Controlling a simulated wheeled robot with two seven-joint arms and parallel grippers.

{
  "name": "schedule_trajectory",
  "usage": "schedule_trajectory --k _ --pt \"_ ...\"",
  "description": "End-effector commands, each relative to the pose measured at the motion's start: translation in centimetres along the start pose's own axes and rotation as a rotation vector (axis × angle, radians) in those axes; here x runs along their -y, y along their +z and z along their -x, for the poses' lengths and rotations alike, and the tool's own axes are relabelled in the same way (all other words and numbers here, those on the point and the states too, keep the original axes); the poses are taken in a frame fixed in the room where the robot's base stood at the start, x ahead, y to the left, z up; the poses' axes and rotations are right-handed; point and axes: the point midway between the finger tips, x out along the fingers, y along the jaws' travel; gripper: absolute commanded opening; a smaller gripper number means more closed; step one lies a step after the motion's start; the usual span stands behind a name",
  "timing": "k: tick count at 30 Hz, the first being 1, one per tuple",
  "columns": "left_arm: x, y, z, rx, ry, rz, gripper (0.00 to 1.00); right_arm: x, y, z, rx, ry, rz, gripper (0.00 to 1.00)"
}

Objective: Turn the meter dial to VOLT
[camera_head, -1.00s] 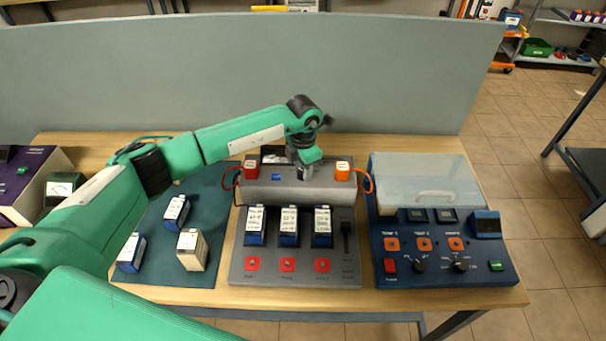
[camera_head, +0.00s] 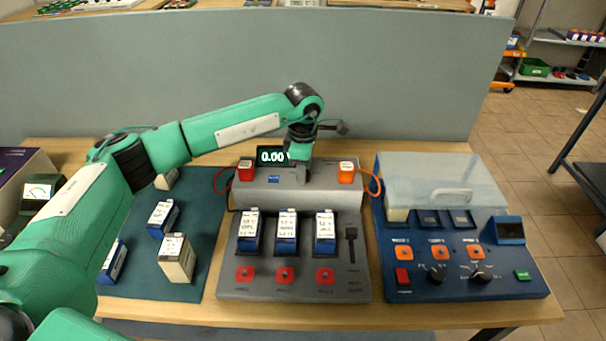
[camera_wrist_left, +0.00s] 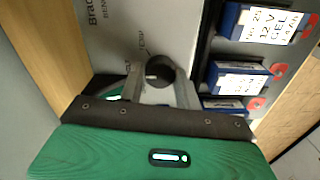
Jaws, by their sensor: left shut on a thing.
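The bench meter (camera_head: 262,190) is the grey box along the back of the tester. Its display (camera_head: 271,156) is lit and reads 0.00. My left gripper (camera_head: 304,174) points down at the right part of the meter's top and hides the dial in the head view. In the left wrist view the dark round dial (camera_wrist_left: 160,68) sits between the two fingers of my left gripper (camera_wrist_left: 158,84), which are shut on it. My right gripper is not in view.
A red plug (camera_head: 246,170) and an orange plug (camera_head: 346,172) with cables flank the dial. Several batteries stand in the tester (camera_head: 354,284) and on the teal mat (camera_head: 206,230). A blue console (camera_head: 430,290) with a clear lid is at the right. A grey partition (camera_head: 420,80) stands behind.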

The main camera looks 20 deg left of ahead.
Motion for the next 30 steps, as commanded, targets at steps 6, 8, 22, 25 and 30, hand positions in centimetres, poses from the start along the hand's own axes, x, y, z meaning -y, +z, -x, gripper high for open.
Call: schedule_trajectory --k 6,8,22,25,30 --pt "0.03 0.06 -0.05 0.001 0.0 -0.028 0.11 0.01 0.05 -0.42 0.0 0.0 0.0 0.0" --pt "0.04 0.07 -0.03 0.001 -0.001 -0.03 0.11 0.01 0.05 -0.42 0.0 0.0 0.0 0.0" --pt "0.03 0.06 -0.02 0.001 -0.001 -0.029 0.55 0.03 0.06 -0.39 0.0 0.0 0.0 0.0" --pt "0.03 0.05 -0.01 0.0 -0.001 -0.029 0.55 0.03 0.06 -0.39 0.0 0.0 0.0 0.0" --pt "-0.01 0.03 0.2 0.0 0.0 -0.029 0.55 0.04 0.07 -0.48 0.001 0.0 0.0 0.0"
